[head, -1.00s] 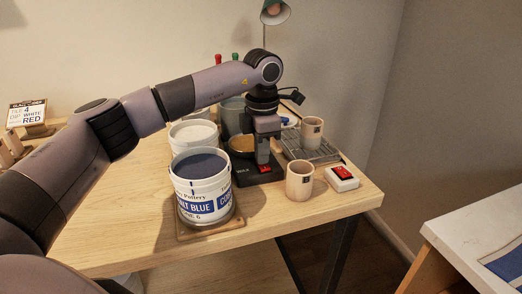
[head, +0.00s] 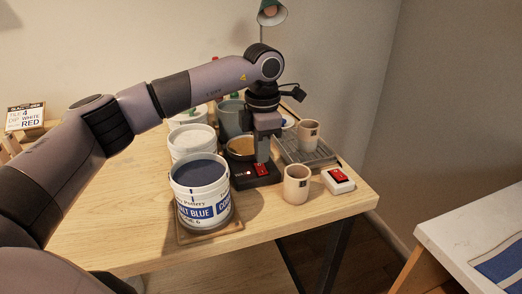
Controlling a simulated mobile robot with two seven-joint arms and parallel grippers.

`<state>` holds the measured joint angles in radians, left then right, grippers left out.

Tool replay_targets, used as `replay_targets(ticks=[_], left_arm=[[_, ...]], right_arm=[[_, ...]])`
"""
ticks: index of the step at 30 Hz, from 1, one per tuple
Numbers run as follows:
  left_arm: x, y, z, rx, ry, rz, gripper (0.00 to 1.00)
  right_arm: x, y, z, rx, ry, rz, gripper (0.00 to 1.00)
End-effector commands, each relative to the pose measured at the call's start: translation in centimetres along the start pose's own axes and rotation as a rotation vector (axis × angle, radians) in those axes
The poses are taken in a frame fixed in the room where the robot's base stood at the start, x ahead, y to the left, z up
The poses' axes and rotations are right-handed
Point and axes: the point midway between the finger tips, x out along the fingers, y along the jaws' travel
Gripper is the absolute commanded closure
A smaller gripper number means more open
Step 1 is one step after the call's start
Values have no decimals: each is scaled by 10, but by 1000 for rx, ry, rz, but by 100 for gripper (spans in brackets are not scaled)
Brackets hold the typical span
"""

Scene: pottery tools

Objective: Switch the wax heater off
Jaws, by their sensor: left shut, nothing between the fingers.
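The wax heater is a low black base (head: 254,180) with a round pan of amber wax (head: 240,146) on it, at the middle of the table. A red rocker switch (head: 261,170) sits on its front right part. A small pale-red spot shows left of the switch; I cannot tell which way the rocker is tipped. My left gripper (head: 262,160) is shut and empty, pointing down just over the back edge of the switch. I cannot tell whether it touches. My right gripper is not in view.
A cobalt blue bucket (head: 203,205) stands on a wooden board left of the heater, with a white tub (head: 192,142) behind. A beige cup (head: 297,184) stands close right. A white box with another red switch (head: 338,181) lies farther right, by a grey rack (head: 318,155) bearing a cup.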

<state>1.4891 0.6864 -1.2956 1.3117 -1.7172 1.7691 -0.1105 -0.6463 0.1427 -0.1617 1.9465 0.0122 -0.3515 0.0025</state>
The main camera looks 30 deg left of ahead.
Motion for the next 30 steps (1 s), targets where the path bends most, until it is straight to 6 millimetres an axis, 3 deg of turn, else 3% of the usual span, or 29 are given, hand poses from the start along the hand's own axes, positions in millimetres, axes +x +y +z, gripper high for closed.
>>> replay_targets(ticks=[2,9,15,21,30], left_arm=[[-21,0,0,-1,-3,3,100],[-73,1,1,-4,-9,6,100],[-104,1,0,-4,-7,6,100],[-114,0,0,-4,-5,5,100],[-114,0,0,-4,-6,6,100]], right_arm=[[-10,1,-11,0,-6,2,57],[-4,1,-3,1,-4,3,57],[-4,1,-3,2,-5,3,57],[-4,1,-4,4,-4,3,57],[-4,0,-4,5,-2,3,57]])
